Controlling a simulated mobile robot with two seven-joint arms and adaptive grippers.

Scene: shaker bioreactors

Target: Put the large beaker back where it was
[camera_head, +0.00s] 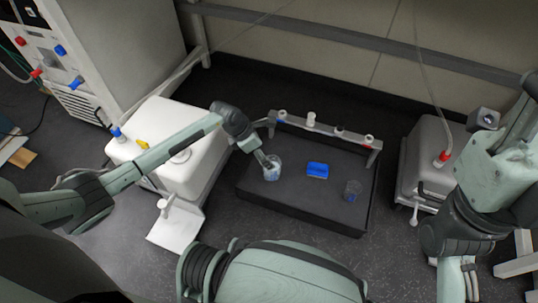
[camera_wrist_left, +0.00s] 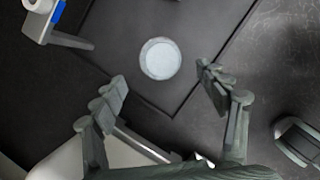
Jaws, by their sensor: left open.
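The large beaker (camera_head: 273,172), clear with a pale inside, stands upright on the left part of the black tray (camera_head: 310,205). In the left wrist view the beaker (camera_wrist_left: 160,58) shows from above as a pale round shape, just beyond the fingertips. My left gripper (camera_head: 264,159) is open at the beaker's upper left side. In the wrist view its two fingers (camera_wrist_left: 162,86) are spread wide, with the beaker lying between their lines. Whether a finger touches the glass I cannot tell. My right arm is at the right, but its gripper is not visible.
A blue block (camera_head: 317,170) and a smaller clear beaker (camera_head: 352,190) stand on the tray to the right. A grey rail with several caps (camera_head: 325,129) runs along the tray's back. A white machine (camera_head: 185,150) is left, a grey one (camera_head: 425,160) right.

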